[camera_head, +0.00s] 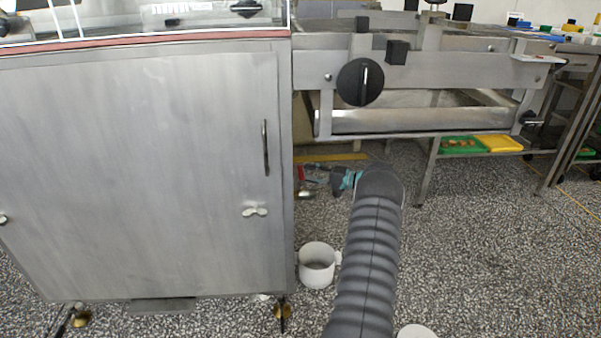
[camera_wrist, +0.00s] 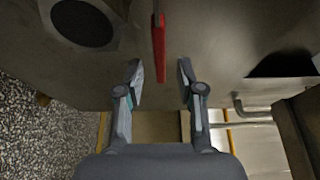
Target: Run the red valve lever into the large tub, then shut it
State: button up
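The red valve lever (camera_wrist: 159,48) shows in the wrist view as a narrow upright strip, just beyond and between my fingertips. In the head view a small bit of its red (camera_head: 301,173) shows by the right edge of the steel cabinet. My gripper (camera_wrist: 160,76) is open, with a finger on each side of the lever's line and a gap between them. It also shows in the head view (camera_head: 325,178), partly behind my arm. A white tub (camera_head: 317,278) stands on the floor below, its visible inside pale. A second white round thing (camera_head: 416,332) is cut off by the bottom edge; I cannot compare sizes.
A large steel cabinet (camera_head: 140,180) fills the left. A steel conveyor frame (camera_head: 440,70) with a black knob (camera_head: 360,82) stands above and beyond my arm. Green (camera_head: 460,146) and yellow (camera_head: 500,144) trays sit on a low shelf. Speckled floor at right is clear.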

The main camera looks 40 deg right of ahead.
aim_at(301, 170)
jog(key=shift+x, duration=1.95)
jog(key=shift+c, duration=0.2)
grip_shut()
